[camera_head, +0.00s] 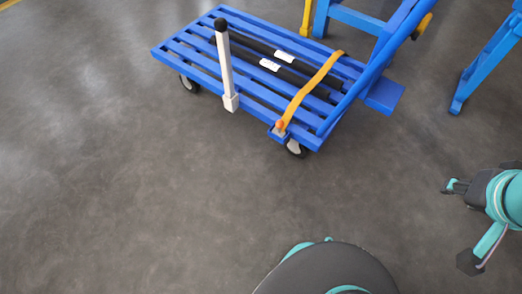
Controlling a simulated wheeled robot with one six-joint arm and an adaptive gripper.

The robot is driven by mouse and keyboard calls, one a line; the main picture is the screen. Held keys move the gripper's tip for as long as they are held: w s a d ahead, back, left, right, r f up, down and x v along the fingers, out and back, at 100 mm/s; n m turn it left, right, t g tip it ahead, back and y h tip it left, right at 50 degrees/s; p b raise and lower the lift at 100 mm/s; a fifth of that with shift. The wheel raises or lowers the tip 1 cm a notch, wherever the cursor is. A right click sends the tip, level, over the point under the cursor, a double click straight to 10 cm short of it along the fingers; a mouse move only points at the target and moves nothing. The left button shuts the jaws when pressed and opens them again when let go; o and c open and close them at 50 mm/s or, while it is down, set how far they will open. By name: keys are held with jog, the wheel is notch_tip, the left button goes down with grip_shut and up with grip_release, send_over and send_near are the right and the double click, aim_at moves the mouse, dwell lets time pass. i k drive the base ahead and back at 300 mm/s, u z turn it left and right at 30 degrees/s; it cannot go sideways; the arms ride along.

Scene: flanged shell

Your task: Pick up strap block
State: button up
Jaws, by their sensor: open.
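A blue flatbed cart (190,58) stands on the floor at the upper middle. A yellow-orange strap (316,80) crosses its slatted deck near the right end. At the strap's near lower end is a small block (279,130), blue with an orange part, by the cart's edge above a wheel; it looks like the strap block, but its details are too small to tell. My gripper (459,225), dark and teal, is at the right edge, well to the right of and below the block. It is open, with nothing seen between its fingers.
Two black bars (283,62) with white labels lie on the deck under the strap. A white post (225,70) with a black top rises at the cart's near side. Blue framework (487,62) stands at the upper right. The grey floor between cart and gripper is clear.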

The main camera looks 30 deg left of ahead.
aim_at(279, 124)
jog(key=z, duration=0.1)
jog(key=k, duration=0.4)
jog(key=u, duration=0.9)
jog(key=i, duration=0.95)
jog(key=z, duration=1.1)
jog(key=k, duration=1.85)
jog(key=u, duration=1.85)
